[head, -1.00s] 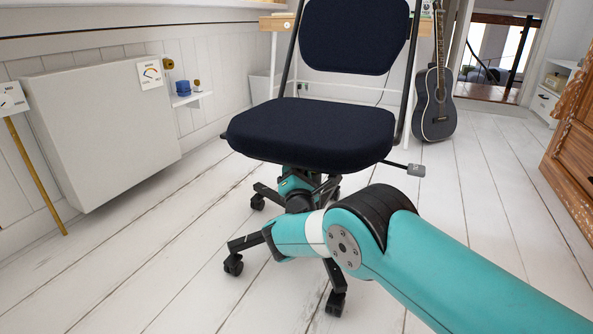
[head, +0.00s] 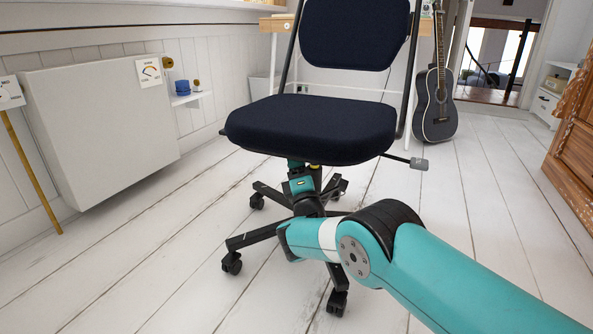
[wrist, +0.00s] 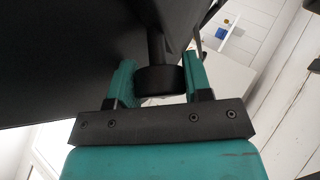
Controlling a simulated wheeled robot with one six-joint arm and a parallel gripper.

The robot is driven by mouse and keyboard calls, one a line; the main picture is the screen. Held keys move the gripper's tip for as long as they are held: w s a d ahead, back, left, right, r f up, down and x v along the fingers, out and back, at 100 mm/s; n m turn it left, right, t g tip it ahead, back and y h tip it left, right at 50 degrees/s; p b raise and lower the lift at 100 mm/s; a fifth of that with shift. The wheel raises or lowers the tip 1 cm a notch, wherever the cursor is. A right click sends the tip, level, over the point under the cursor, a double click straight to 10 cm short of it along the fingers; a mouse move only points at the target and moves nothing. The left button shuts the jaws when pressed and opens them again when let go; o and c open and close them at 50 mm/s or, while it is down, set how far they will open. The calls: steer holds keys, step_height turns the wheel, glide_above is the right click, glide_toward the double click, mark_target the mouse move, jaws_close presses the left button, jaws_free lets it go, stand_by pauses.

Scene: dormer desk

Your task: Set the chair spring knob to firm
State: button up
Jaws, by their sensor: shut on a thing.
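The dark blue office chair (head: 310,130) stands in the middle of the head view. Its spring knob (wrist: 159,80) shows in the wrist view as a short black cylinder on a thin stem under the dark seat. My gripper (wrist: 160,72) has its teal fingers on either side of the knob and is shut on it. In the head view my gripper (head: 304,165) reaches up beneath the seat's front, where the knob itself is hard to make out. No firm or soft marking is readable on the knob.
The chair's wheeled base (head: 312,205) is close around my arm. A side lever (head: 418,164) sticks out at the seat's right. A white radiator (head: 100,125) is at the left wall, and a guitar (head: 435,105) stands behind right. The floor at front left is clear.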

steer(key=shift+f+m+y+b, duration=0.15)
steer(key=shift+m+y+b, duration=0.15)
steer(key=shift+y+b, duration=0.15)
stand_by(0.3)
steer(key=o, duration=0.9)
